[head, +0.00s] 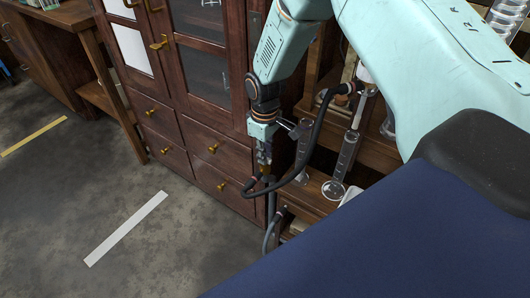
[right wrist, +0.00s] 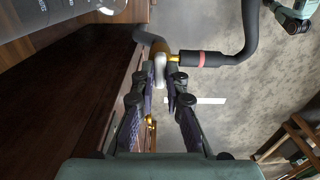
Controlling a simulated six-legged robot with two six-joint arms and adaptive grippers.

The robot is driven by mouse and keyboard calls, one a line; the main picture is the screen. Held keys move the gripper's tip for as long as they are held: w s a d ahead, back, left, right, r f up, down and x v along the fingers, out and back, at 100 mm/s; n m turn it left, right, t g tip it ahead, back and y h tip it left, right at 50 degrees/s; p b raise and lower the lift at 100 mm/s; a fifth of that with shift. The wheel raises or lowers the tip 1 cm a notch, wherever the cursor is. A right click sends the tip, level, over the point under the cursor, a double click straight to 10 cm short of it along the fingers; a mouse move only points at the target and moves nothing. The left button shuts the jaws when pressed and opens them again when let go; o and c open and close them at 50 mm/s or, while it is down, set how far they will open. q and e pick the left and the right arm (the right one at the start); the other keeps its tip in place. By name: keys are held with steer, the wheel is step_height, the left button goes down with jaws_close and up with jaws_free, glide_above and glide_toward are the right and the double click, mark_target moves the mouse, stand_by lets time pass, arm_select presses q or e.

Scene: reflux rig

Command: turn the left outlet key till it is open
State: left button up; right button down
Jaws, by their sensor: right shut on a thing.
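The left outlet key (right wrist: 160,68) is a small pale grey lever in the right wrist view. It sits at a brass outlet (right wrist: 173,57), from which a black hose (right wrist: 205,58) with a red band leads right. My right gripper (right wrist: 164,86) has its dark fingers closed in on the key's near end, one on each side. In the head view my right gripper (head: 264,157) points down beside the cabinet, just above the brass fitting and hose end; the key is too small to make out there. The key's exact turn angle is hard to tell. My left gripper is not in view.
The black hose (head: 312,140) loops up to the glassware. A glass cylinder (head: 347,155) stands on a wooden shelf right of the gripper. A wooden cabinet (head: 190,110) with brass-knobbed drawers is close on the left. The grey floor (head: 130,215) is open, with a white strip.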

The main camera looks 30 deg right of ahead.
steer(key=n+p, duration=0.1)
steer(key=n, duration=0.2)
steer(key=shift+r+n, duration=0.1)
steer(key=shift+n, duration=0.3)
steer(key=n+p, duration=0.1)
steer(key=n, duration=0.9)
steer(key=shift+n, duration=2.2)
steer(key=c, duration=1.4)
jaws_free()
